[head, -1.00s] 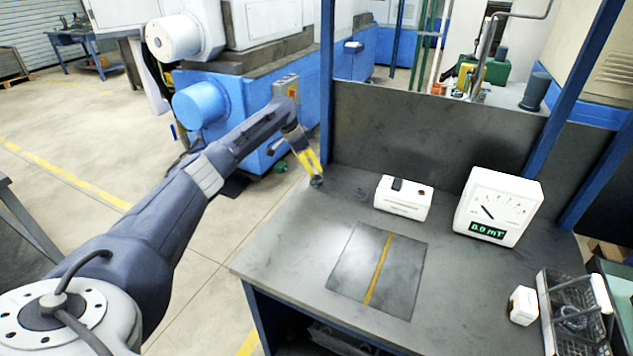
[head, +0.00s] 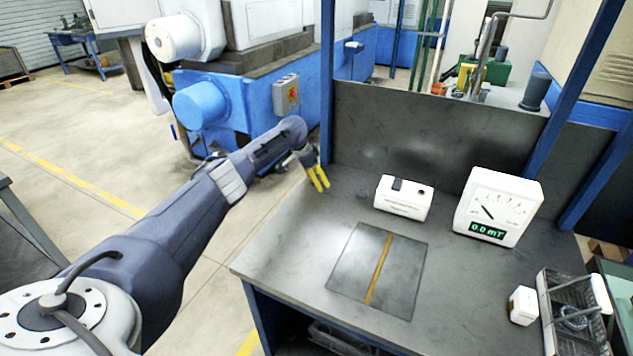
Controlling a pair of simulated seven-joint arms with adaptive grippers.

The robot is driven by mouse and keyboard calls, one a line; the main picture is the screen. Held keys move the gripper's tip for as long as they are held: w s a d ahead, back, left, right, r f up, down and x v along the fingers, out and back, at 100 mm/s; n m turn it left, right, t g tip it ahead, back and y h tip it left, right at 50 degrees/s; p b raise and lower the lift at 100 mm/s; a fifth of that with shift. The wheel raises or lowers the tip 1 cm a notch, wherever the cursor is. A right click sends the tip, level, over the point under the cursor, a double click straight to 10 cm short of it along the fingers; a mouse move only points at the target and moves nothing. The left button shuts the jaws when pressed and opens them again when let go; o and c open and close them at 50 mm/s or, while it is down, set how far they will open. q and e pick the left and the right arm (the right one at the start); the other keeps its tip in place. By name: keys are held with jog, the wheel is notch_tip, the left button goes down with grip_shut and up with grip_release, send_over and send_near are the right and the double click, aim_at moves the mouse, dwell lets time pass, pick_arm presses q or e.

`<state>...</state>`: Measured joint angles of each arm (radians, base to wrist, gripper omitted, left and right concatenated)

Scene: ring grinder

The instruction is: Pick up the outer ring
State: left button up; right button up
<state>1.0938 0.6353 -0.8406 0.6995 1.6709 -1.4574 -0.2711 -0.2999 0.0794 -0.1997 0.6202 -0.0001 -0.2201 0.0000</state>
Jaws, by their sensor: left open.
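My left gripper (head: 320,187) has yellow fingers that point down over the back left part of the workbench (head: 300,245). It is open, with nothing visible between the fingers. A grey metal ring-like part (head: 573,318) lies in the wire basket (head: 548,308) at the right edge of the bench, far from the left gripper. It is partly hidden by the basket, and I cannot tell for sure that it is the outer ring. My right gripper is not in view.
A white box (head: 403,200) and a white meter (head: 497,208) reading 0.0 mT stand at the back. A dark plate (head: 345,270) with a yellow stripe lies mid-bench. A blue post (head: 326,90) rises close to the left gripper.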

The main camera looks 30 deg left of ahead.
pick_arm(q)
jog(key=shift+c, duration=0.4)
jog(key=c, duration=1.3)
